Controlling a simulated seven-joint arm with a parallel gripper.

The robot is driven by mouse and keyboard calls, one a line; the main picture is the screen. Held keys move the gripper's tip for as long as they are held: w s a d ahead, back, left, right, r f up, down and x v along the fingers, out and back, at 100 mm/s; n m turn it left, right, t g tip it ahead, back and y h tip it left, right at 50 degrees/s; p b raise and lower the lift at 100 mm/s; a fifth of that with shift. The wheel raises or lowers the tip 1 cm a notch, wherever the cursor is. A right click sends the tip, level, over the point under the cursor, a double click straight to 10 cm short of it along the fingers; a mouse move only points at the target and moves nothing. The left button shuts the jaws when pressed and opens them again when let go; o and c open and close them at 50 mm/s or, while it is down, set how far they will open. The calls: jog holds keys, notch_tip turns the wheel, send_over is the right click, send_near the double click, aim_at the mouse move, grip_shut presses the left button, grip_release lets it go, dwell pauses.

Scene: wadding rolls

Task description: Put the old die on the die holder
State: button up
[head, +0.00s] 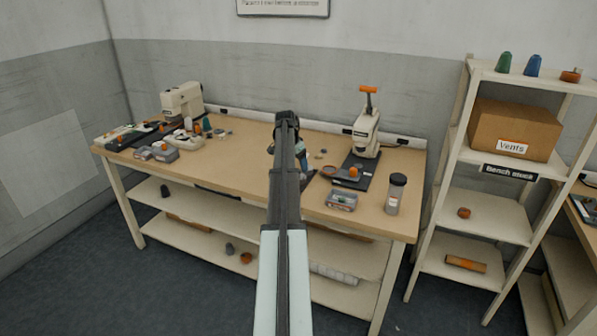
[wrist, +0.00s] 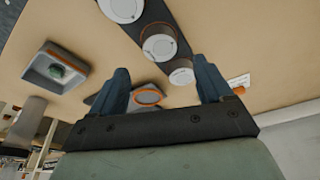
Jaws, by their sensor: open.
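In the wrist view my gripper (wrist: 161,66) has its two blue fingers spread wide with nothing held between them. A dark strip (wrist: 138,28) with several white round pieces on it, some orange-rimmed, runs past the fingertips; it may be the die holder, but I cannot tell. A small orange-rimmed grey piece (wrist: 148,96) shows between the fingers, below the fingertips in the picture. I cannot tell which piece is the old die. In the head view my gripper (head: 301,152) is mostly hidden behind my arm, over the middle of the bench.
A square tray with a green piece (wrist: 62,70) shows in the wrist view. A shelf rack (head: 487,215) stands right.

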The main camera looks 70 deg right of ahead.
jog(key=v, duration=0.5)
jog(key=shift+r, duration=0.2)
jog(key=shift+w+a, duration=0.1)
jog(key=shift+w, duration=0.05)
